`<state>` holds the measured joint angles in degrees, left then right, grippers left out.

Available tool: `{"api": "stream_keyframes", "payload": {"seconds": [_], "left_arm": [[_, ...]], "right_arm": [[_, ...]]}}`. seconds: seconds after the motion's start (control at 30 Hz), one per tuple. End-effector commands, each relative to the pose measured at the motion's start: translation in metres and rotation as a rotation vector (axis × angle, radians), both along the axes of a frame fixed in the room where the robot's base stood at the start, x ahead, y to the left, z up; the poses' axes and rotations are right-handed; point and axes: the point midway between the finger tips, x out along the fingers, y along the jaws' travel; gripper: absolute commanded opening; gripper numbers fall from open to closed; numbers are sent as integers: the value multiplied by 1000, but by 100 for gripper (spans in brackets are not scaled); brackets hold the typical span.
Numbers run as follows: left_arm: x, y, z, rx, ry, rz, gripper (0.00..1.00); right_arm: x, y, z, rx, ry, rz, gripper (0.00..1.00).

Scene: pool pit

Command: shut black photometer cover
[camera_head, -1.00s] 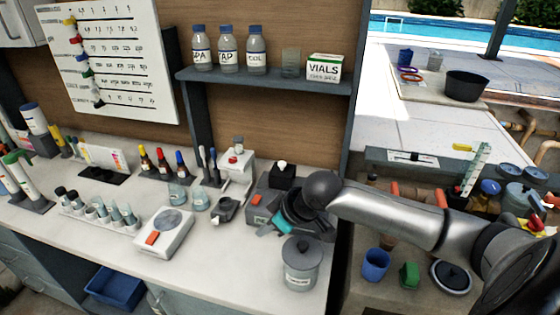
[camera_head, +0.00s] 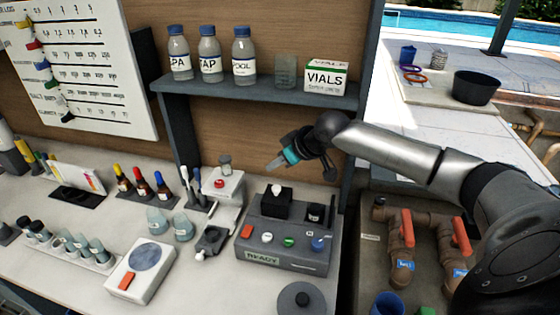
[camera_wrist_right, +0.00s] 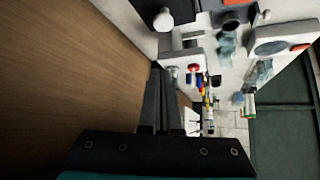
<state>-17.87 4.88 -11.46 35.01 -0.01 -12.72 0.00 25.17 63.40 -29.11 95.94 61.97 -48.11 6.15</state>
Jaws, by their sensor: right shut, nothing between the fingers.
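The grey photometer (camera_head: 285,258) stands on the counter, with a lit READY display and coloured buttons on its front. Its black cover (camera_head: 277,206) is a block with a white knob, at the back left of its top. A dark round vial or socket (camera_head: 315,214) shows to the cover's right; I cannot tell how far the cover is shut. My right gripper (camera_head: 273,164) is shut and empty, above the cover and apart from it, pointing left. In the right wrist view its fingers (camera_wrist_right: 160,72) are together, and the white knob (camera_wrist_right: 163,20) shows beyond them. My left gripper is not in view.
A shelf (camera_head: 255,92) with bottles and a VIALS box (camera_head: 325,78) hangs above my right gripper. A white instrument (camera_head: 222,184) stands left of the photometer. Pipes with red handles (camera_head: 407,228) are to the right.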

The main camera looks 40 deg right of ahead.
Motion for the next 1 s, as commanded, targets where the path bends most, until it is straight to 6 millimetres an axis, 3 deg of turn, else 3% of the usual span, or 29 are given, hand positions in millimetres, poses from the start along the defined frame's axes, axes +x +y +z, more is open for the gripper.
{"api": "stream_keyframes", "payload": {"seconds": [0.4,0.7,1.0], "left_arm": [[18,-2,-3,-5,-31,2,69],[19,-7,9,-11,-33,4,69],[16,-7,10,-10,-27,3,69]], "right_arm": [[44,12,-47,1,-1,1,0],[11,2,-53,-4,2,1,0],[4,2,-55,-2,0,1,0]]}}
